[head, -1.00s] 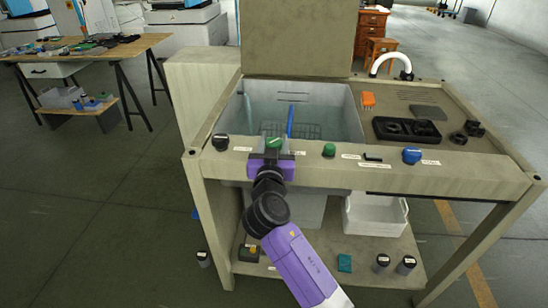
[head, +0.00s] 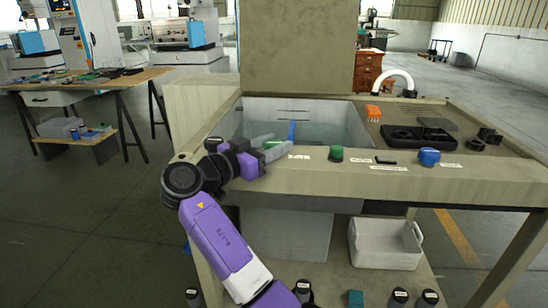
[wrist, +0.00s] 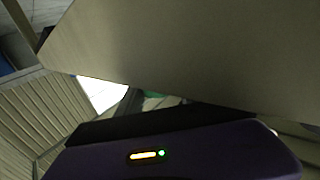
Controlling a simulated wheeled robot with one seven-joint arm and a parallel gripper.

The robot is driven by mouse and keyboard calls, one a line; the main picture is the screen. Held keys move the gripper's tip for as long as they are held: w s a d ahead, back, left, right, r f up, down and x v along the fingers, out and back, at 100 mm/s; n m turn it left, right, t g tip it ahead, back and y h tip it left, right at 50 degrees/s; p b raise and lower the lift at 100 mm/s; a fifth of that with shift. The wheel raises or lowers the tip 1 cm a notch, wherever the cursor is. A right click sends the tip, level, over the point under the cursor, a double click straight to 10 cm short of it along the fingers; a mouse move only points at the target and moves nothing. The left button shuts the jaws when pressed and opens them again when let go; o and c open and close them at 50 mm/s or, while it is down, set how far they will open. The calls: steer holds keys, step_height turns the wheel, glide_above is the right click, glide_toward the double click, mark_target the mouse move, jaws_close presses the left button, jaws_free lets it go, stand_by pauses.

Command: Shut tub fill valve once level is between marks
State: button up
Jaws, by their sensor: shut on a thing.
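The tub (head: 350,118) is a pale grey basin set in the bench top, with bluish water in it. Two dark level marks (head: 293,111) show on its back wall; the waterline seems near the lower one, but I cannot tell exactly. My gripper (head: 270,146) lies sideways at the front rim, its grey fingers pointing right and shut on a green valve knob (head: 272,144). The fingers hide most of the knob, so its turn does not show. In the wrist view, a sliver of green (wrist: 152,95) shows past my purple gripper body.
A second green knob (head: 336,153) and a blue knob (head: 429,156) stand to the right on the labelled front rail. A white bin (head: 385,245) sits on the lower shelf.

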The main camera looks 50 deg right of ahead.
mark_target(266, 147)
steer(key=shift+m+g+b, duration=0.5)
steer(key=shift+g, duration=0.6)
steer(key=o, duration=1.4)
steer(key=shift+a, duration=0.1)
steer(key=a, duration=0.5)
steer(key=w+a, duration=0.1)
steer(key=a, duration=0.1)
steer(key=shift+a+p, duration=0.35)
